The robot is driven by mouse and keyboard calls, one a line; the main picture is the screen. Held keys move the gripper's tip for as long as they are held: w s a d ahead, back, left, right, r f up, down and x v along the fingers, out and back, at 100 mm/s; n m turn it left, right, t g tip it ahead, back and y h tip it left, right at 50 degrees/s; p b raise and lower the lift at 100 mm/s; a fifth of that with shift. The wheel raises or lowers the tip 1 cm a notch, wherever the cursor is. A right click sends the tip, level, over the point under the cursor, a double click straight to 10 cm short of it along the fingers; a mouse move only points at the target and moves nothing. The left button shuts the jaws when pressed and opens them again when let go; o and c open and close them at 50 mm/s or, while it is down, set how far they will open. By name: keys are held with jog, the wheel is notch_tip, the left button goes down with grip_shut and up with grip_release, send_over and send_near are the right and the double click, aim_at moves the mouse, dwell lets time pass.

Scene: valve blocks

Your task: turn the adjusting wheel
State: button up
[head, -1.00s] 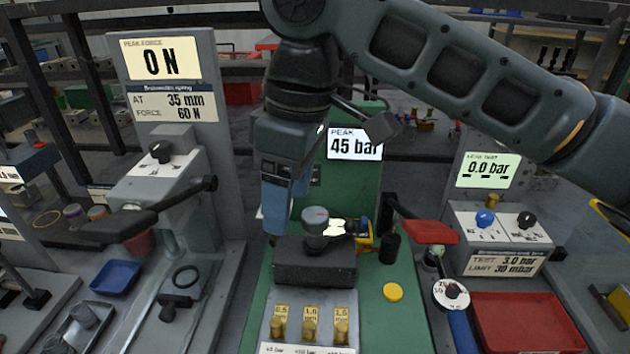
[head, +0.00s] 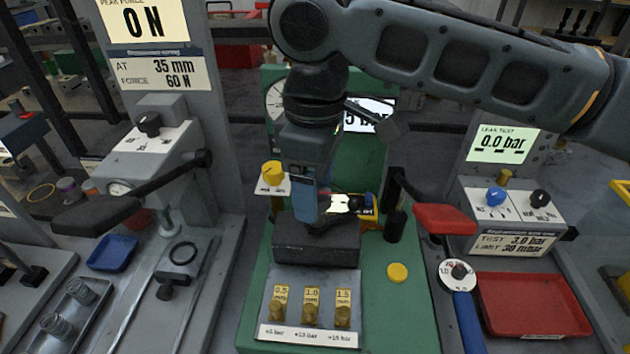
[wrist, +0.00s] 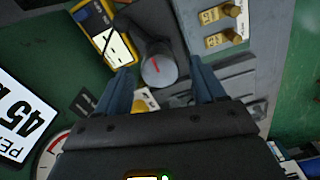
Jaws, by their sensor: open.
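The adjusting wheel (wrist: 158,69) is a grey round cap with a red mark, on a dark valve body. In the wrist view it shows between and slightly beyond my fingertips, with gaps on both sides. My gripper (head: 307,218) points down over the black block (head: 315,243) on the green stand and hides the wheel in the head view. In the wrist view my gripper (wrist: 161,72) is open and empty. I cannot tell whether the fingertips reach down beside the wheel.
A yellow meter (wrist: 102,30) lies close beside the wheel. Brass weights (head: 311,308) stand in front of the block. A black post (head: 395,225) and red-handled lever (head: 444,219) stand to the right. The pressure display (head: 368,115) is partly covered by my arm.

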jog(key=shift+c, duration=0.3)
jog(key=c, duration=1)
jog(key=shift+n+p, duration=0.3)
jog(key=n+p, duration=0.1)
jog(key=n, duration=0.2)
jog(key=shift+s+p, duration=0.1)
jog(key=shift+p, duration=0.2)
jog(key=n+p, duration=0.1)
jog(key=n, duration=0.8)
jog(key=shift+s+n, duration=0.1)
jog(key=shift+n, duration=0.3)
jog(key=n, duration=0.4)
jog(key=shift+d, duration=0.1)
jog(key=shift+n, duration=0.3)
